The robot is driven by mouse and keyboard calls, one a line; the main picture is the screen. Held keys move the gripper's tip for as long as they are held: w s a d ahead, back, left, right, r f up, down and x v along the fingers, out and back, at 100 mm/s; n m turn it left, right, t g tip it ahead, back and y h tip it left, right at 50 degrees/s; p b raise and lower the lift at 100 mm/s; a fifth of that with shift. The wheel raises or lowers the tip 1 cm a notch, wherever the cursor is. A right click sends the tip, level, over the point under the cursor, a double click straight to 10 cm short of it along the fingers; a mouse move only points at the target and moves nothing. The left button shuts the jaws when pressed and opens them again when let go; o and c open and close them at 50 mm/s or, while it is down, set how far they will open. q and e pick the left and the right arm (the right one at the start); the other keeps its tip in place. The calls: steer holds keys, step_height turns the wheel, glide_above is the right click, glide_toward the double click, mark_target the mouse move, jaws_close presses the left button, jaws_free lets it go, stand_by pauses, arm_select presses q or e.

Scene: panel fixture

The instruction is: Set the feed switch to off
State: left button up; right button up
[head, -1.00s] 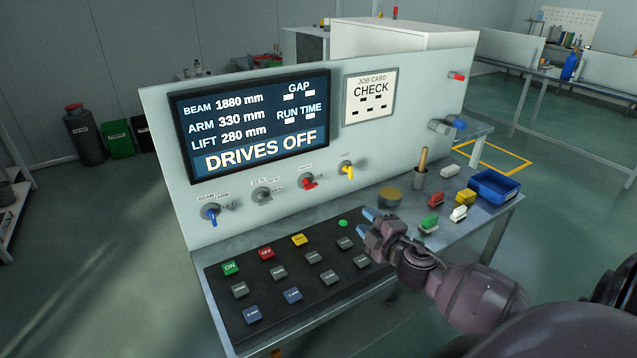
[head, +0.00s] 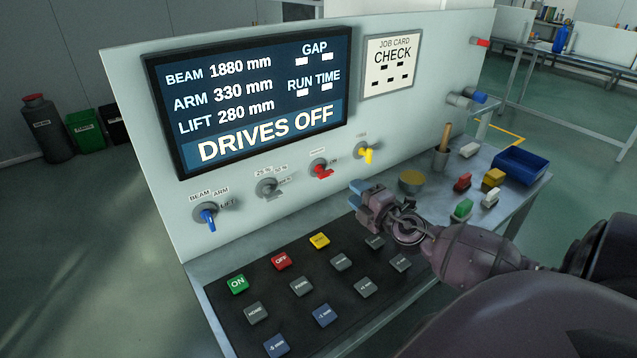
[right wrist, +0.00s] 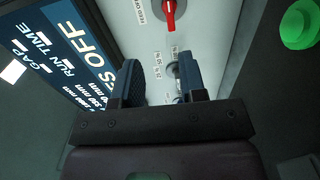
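The red-handled switch (head: 320,170) sits on the upright panel, below the screen, between a grey and a yellow switch. In the right wrist view the red switch (right wrist: 170,14) shows at the top, and the label beside it seems to read FEED. Its handle in the head view slants down to the right; its exact setting is too small to read. My right gripper (head: 357,194) is in front of the panel, below and right of the red switch, apart from it. In the right wrist view its two blue fingers (right wrist: 160,82) are apart with nothing between them. My left gripper is not in view.
A blue switch (head: 208,217), grey switch (head: 267,188) and yellow switch (head: 366,155) share the row. The screen (head: 255,95) reads DRIVES OFF. A dark button console (head: 290,312) lies below. A round tin (head: 411,181), wooden-handled tool (head: 442,145) and blue bin (head: 520,165) stand right.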

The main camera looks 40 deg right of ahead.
mark_target(328, 176)
steer(key=shift+w+f, duration=0.2)
steer(key=shift+f, duration=0.6)
steer(key=shift+w+r, duration=0.2)
steer(key=shift+w, duration=0.4)
steer(key=w, duration=0.6)
steer(key=w+d, duration=0.1)
steer(key=w, duration=0.2)
steer(key=shift+w+d+f, duration=0.1)
steer(key=shift+w, duration=0.05)
steer(key=shift+c, duration=0.4)
jaws_close()
